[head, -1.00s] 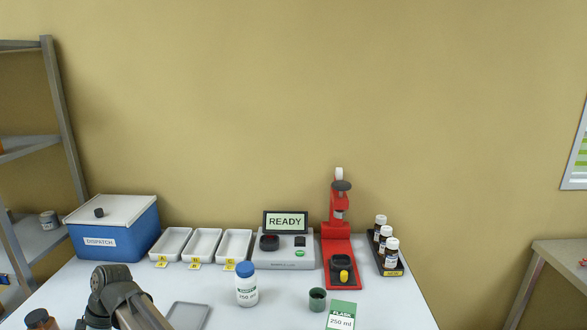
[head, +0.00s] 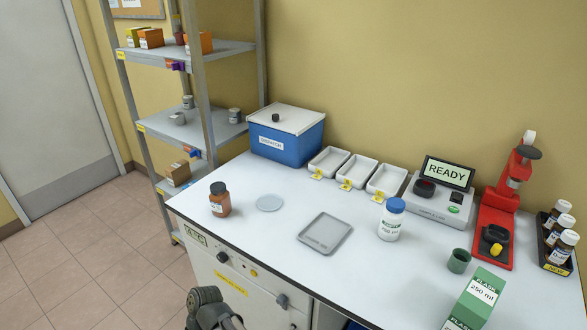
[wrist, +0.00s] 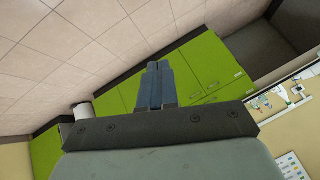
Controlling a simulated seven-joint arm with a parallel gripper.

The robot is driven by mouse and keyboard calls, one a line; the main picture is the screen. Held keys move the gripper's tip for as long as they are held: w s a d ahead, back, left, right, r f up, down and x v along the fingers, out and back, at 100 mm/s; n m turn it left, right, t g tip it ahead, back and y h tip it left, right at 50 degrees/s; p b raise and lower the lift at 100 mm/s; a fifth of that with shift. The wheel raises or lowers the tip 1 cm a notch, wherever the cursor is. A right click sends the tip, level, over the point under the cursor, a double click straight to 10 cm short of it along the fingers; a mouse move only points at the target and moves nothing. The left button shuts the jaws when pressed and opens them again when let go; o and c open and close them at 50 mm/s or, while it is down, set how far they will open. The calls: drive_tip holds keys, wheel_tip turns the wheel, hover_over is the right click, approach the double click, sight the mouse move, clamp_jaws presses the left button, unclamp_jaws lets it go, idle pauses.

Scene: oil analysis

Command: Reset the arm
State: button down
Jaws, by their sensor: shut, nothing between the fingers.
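My gripper (wrist: 158,68) shows in the wrist view with its two blue-grey fingers together and nothing between them. It points away from the table toward the room, with green cabinets and a tiled floor beyond the fingertips. In the head view only part of my arm shows at the bottom edge, below the front of the table (head: 290,215). The fingers are not visible in that view. My arm touches none of the items on the table that I can see.
The table holds a brown bottle (head: 220,199), grey tray (head: 325,233), white bottle (head: 391,220), green cup (head: 458,261), flask box (head: 476,298), red press (head: 499,210) and blue dispatch box (head: 287,136). A shelf rack (head: 197,122) stands at left. Floor left of the table is clear.

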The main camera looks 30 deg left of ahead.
drive_tip(key=w+d+f+m, duration=0.6)
drive_tip(key=d+f, duration=0.1)
drive_tip(key=d, duration=0.4)
drive_tip(key=w+d+f+m, duration=0.6)
drive_tip(key=d+f+m, duration=0.1)
drive_tip(key=d, duration=0.5)
drive_tip(key=w+d+f+m, duration=0.6)
drive_tip(key=d+f, duration=0.1)
drive_tip(key=d, duration=0.4)
drive_tip(key=s+d+f+m, duration=0.1)
drive_tip(key=d+f+m, duration=0.2)
drive_tip(key=d, duration=0.4)
drive_tip(key=s+d+f+m+y, duration=0.1)
drive_tip(key=d+f+m, duration=0.2)
drive_tip(key=d+m, duration=0.3)
drive_tip(key=s+d+f+m+y, duration=0.1)
drive_tip(key=d+f+m, duration=0.2)
drive_tip(key=d+m, duration=0.2)
drive_tip(key=shift+d+f+t, duration=0.3)
drive_tip(key=shift+d, duration=1.4)
drive_tip(key=c, duration=1.8)
unclamp_jaws()
drive_tip(key=shift+c, duration=0.2)
